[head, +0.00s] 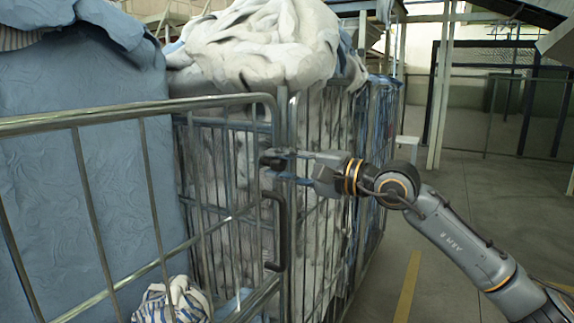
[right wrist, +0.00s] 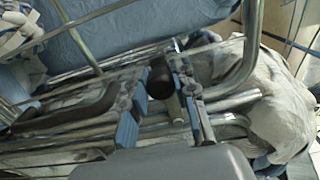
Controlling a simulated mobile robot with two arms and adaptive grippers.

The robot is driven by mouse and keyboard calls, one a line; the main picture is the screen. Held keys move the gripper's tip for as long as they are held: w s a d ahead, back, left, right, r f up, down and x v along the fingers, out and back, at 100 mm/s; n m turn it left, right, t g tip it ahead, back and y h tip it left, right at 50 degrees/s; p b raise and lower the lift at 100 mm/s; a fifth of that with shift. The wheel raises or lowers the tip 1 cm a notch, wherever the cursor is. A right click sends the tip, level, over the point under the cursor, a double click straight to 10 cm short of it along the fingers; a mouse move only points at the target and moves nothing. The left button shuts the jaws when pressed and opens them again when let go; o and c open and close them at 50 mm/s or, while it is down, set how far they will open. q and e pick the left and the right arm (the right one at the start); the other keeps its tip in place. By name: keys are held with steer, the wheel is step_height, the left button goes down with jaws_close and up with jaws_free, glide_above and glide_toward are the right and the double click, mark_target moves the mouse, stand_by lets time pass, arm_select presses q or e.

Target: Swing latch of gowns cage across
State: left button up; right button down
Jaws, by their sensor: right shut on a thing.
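The gowns cage is a metal wire cage with a gate (head: 140,112) of grey tubes and bars in the head view. Its latch (head: 271,160), a small dark piece, is at the gate's upright edge beside the corner post. My right gripper (head: 288,166) reaches in from the right and is shut on the latch. In the right wrist view the latch's dark round end (right wrist: 160,79) is between the fingers of my right gripper (right wrist: 168,92). The fingers partly hide the latch. My left gripper is not in view.
A dark curved handle (head: 280,232) hangs just below the latch. Pale crumpled cloth (head: 262,42) heaps above the cage behind, and blue fabric (head: 75,150) fills the left. A striped cloth (head: 172,300) lies low inside. The floor (head: 465,215) at right is open.

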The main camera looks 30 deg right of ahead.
steer(key=shift+f, duration=0.15)
stand_by(0.3)
steer(key=c, duration=1)
jaws_free()
steer(key=shift+w+a, duration=0.1)
steer(key=shift+c, duration=0.2)
steer(key=v, duration=0.6)
steer(key=shift+d+f, duration=0.1)
steer(key=shift+d, duration=0.2)
steer(key=shift+s+d, duration=0.15)
steer(key=shift+s, duration=0.4)
